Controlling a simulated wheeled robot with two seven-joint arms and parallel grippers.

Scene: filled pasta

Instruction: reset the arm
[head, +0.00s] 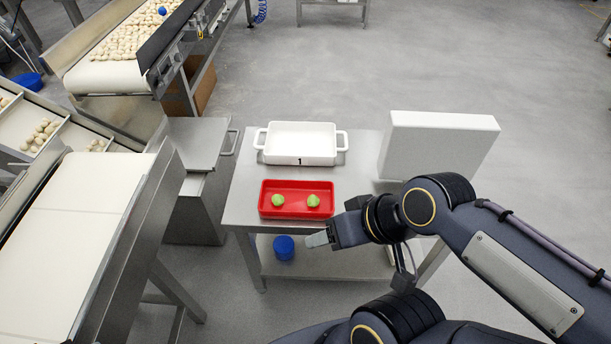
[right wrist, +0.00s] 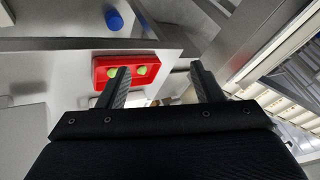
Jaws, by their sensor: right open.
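My right arm comes in from the right in the head view. Its gripper (head: 318,239) is in front of the small table, near the table's front edge. In the right wrist view the gripper (right wrist: 160,88) is open, its two fingers wide apart with nothing between them. A red tray (head: 292,213) with two green filled pasta pieces (head: 278,200) lies on the table beyond the gripper. The red tray also shows in the right wrist view (right wrist: 125,58), partly behind the left finger. My left gripper is not in view.
A white dish (head: 300,158) marked 1 stands behind the red tray on the metal table (head: 240,205). A white box (head: 440,145) stands at the table's right. A blue cylinder (head: 284,248) is on the lower shelf. Conveyors (head: 105,215) with pasta fill the left.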

